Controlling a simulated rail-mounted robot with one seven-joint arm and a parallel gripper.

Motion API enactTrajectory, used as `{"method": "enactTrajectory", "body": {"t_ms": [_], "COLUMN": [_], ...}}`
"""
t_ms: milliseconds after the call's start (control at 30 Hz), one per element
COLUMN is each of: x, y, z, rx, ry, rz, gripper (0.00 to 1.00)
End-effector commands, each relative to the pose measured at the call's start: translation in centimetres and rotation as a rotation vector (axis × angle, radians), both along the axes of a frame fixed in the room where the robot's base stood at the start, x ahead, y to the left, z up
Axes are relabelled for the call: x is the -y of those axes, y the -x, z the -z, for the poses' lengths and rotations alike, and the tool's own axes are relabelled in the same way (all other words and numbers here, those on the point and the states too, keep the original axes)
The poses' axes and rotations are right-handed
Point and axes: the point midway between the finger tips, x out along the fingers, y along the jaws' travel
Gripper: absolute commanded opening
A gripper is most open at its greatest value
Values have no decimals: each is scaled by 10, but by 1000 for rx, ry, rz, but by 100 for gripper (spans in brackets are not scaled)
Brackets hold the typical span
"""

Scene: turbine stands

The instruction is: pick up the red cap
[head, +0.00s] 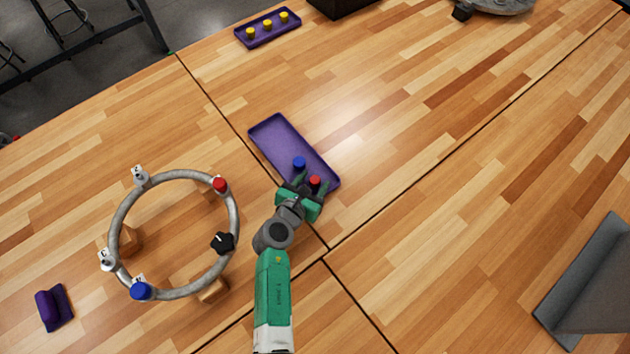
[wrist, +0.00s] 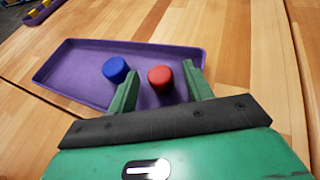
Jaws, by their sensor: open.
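A red cap (head: 315,181) stands in the near end of a purple tray (head: 268,141), beside a blue cap (head: 299,162). In the wrist view the red cap (wrist: 160,78) shows between and beyond my gripper's two green fingers, with the blue cap (wrist: 115,69) outside the left finger. My gripper (head: 310,184) is open and empty over the near end of the tray. I cannot tell whether a finger touches the red cap. Another red cap (head: 220,185) sits on the grey ring (head: 172,175) at the left.
The ring on wooden blocks also carries a blue cap (head: 140,291) and a black knob (head: 223,242). A purple holder (head: 54,307) lies at the lower left. A tray with yellow caps (head: 267,28) is at the back.

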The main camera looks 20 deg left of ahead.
Motion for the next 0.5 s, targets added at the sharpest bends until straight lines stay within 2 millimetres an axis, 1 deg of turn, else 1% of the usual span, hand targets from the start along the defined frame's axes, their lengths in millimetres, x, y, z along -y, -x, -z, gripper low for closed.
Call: {"method": "enactTrajectory", "body": {"t_ms": [33, 167, 200, 300, 500], "x": [0, 0, 0, 0, 0], "y": [0, 0, 0, 0, 0], "z": [0, 0, 0, -1, -1], "rx": [0, 0, 0, 0, 0], "ry": [0, 0, 0, -1, -1], "rz": [0, 0, 0, 0, 0], "gripper": [50, 25, 17, 0, 0]}}
